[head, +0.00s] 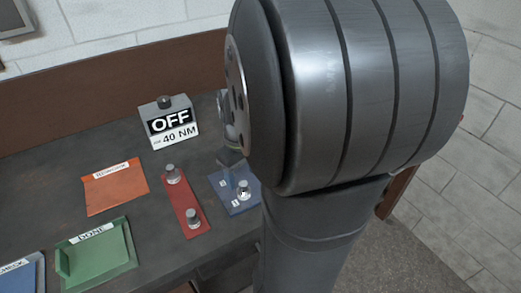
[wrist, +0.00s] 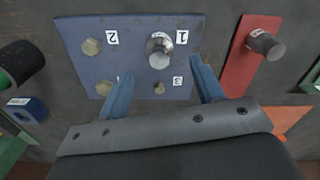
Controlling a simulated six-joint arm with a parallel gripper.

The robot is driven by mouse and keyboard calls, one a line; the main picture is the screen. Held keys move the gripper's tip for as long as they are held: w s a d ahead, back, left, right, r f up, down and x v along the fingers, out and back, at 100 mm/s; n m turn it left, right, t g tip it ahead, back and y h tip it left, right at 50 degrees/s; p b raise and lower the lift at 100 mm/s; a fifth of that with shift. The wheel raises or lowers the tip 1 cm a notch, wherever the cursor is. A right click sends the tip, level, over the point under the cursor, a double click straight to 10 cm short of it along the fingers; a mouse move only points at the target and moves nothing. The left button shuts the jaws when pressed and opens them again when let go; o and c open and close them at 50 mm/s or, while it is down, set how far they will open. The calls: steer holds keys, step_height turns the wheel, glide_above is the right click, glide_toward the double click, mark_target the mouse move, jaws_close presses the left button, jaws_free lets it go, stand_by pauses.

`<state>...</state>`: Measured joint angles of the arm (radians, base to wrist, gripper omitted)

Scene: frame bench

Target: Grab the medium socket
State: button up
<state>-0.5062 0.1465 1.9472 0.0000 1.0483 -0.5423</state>
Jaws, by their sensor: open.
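A red holder (head: 183,200) carries two metal sockets, an upper one (head: 172,174) and a lower one (head: 193,218). A third socket (head: 243,188) stands on the blue plate (head: 224,199). In the wrist view, that socket (wrist: 159,50) is upright beside label 1 on the blue plate (wrist: 84,42). Another socket (wrist: 265,44) shows on the red holder (wrist: 241,58). I cannot tell which is the medium one. My gripper (wrist: 162,68) is open, its blue fingers over the plate on either side of the label 1 socket, apparently not touching it. In the head view my arm hides most of it.
A box reading OFF, 40 NM (head: 169,124) stands behind. An orange mat (head: 115,188), a green DONE tray (head: 100,257) and a blue tray (head: 25,277) lie left. Dark bench shows between them.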

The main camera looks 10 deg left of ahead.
steer(key=shift+s+d+f, duration=0.1)
steer(key=shift+d+f, duration=0.05)
steer(key=shift+f, duration=2.55)
steer(key=c, duration=1.2)
